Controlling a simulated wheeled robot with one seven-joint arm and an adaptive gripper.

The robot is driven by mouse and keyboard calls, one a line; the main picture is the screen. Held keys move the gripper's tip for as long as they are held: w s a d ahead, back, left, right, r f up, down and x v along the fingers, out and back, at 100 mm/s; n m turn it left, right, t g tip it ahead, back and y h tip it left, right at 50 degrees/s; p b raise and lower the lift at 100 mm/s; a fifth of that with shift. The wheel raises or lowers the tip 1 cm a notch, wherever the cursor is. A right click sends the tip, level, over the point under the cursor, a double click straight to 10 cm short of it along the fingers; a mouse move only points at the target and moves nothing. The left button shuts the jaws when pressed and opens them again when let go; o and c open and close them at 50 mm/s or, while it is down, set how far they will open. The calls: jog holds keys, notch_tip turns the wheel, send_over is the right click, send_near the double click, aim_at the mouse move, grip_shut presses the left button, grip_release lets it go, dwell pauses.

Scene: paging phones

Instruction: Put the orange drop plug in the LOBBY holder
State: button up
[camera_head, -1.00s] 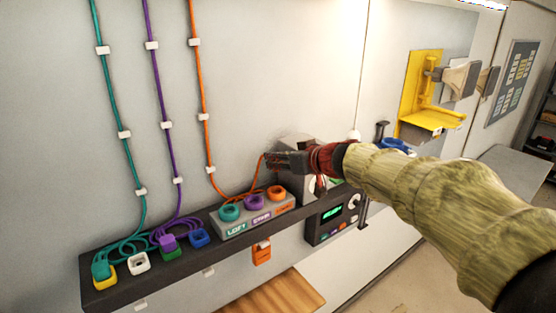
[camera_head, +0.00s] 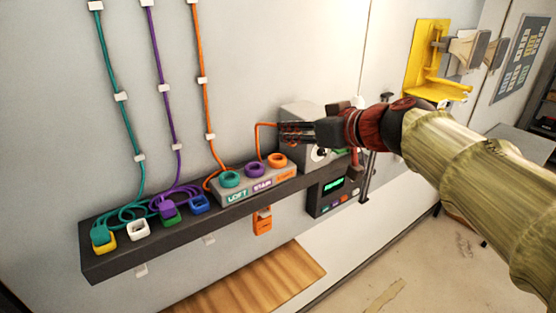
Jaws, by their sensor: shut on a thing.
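My gripper (camera_head: 290,132) is shut on the orange drop plug, just above and slightly right of the orange ring holder (camera_head: 277,160). The plug is mostly hidden by the fingers. Its orange cord (camera_head: 258,140) rises from behind the holder block to the fingertips. The orange ring is rightmost on the grey holder block (camera_head: 250,190), beside the purple ring (camera_head: 255,169) and teal ring (camera_head: 229,180). Labels read LOFT and STAIR; the orange label (camera_head: 286,172) under the orange ring is too small to read surely. The gripper appears clear of the ring.
The dark shelf (camera_head: 110,265) also carries a teal plug (camera_head: 101,235), a purple plug (camera_head: 167,208), and white (camera_head: 138,230) and blue (camera_head: 199,204) sockets. A grey box (camera_head: 300,115) stands behind my gripper. A panel with a green display (camera_head: 333,186) hangs below. A yellow bracket (camera_head: 425,60) is at right.

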jog(key=w+f, duration=0.3)
jog(key=w, duration=0.1)
jog(key=w+a+f+b, duration=0.1)
jog(key=w+f, duration=0.1)
jog(key=w, duration=0.2)
jog(key=w+a+f+b, duration=0.1)
jog(key=w+f, duration=0.2)
jog(key=w, duration=0.1)
jog(key=shift+w+a+f, duration=0.2)
jog(key=shift+w+f, duration=0.35)
jog(key=shift+f, duration=0.1)
jog(key=f, duration=0.1)
jog(key=f+b, duration=0.1)
jog(key=f, duration=0.1)
jog(key=shift+w+a+f, duration=0.1)
jog(key=shift+w+f, duration=0.1)
jog(key=shift+w, duration=0.1)
jog(key=shift+s, duration=0.1)
jog(key=shift+f, duration=0.1)
jog(key=shift+f, duration=0.2)
jog(key=o, duration=1.2)
jog(key=shift+c, duration=0.2)
jog(key=shift+r, duration=0.1)
